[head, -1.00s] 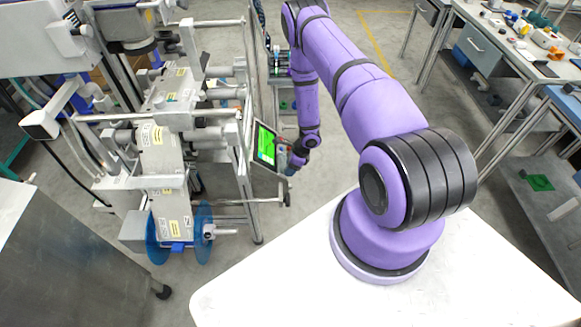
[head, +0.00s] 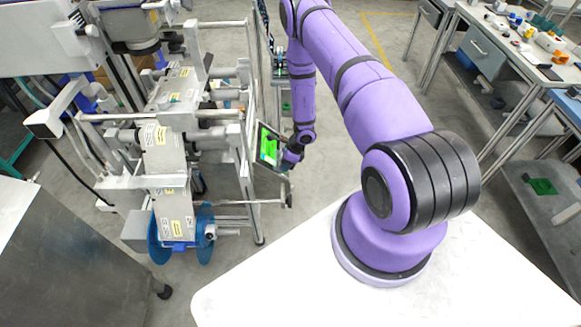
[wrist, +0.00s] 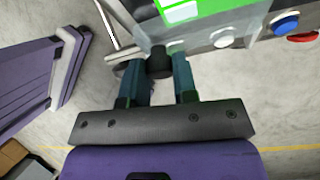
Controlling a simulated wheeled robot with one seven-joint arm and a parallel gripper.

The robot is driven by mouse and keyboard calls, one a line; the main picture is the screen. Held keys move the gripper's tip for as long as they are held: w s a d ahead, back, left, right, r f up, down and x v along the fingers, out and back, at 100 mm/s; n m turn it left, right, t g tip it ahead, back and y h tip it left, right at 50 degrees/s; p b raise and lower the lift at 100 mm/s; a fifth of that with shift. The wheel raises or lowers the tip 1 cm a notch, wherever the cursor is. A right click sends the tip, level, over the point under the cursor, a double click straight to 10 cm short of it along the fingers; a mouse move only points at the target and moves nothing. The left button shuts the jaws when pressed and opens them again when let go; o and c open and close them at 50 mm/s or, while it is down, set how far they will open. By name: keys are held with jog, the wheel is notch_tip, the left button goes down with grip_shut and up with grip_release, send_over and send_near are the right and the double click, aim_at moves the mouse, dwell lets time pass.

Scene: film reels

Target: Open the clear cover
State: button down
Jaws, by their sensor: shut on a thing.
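A control panel (head: 268,148) with a green screen sits on the right side of the reel machine in the head view. In the wrist view the green screen (wrist: 215,9) is at the top, with a pale grey strip below it. My gripper (wrist: 160,76) has its two teal fingers closed around a short dark cylindrical knob (wrist: 160,62) at the panel's lower edge. In the head view my gripper (head: 290,157) is small, close against the panel's right side. I cannot clearly make out the clear cover's outline, nor whether the knob belongs to it.
White, blue and red buttons line the panel; the blue button (wrist: 286,24) is at right. The reel machine's metal frame (head: 250,180) stands beside the panel, with a blue reel (head: 158,240) low down. Workbenches (head: 500,50) stand at far right. Floor between is open.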

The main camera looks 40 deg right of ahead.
jog(key=c, duration=0.9)
grip_release()
jog(key=shift+r, duration=0.1)
jog(key=v, duration=1)
jog(key=shift+d+r, duration=0.2)
jog(key=shift+r, duration=0.1)
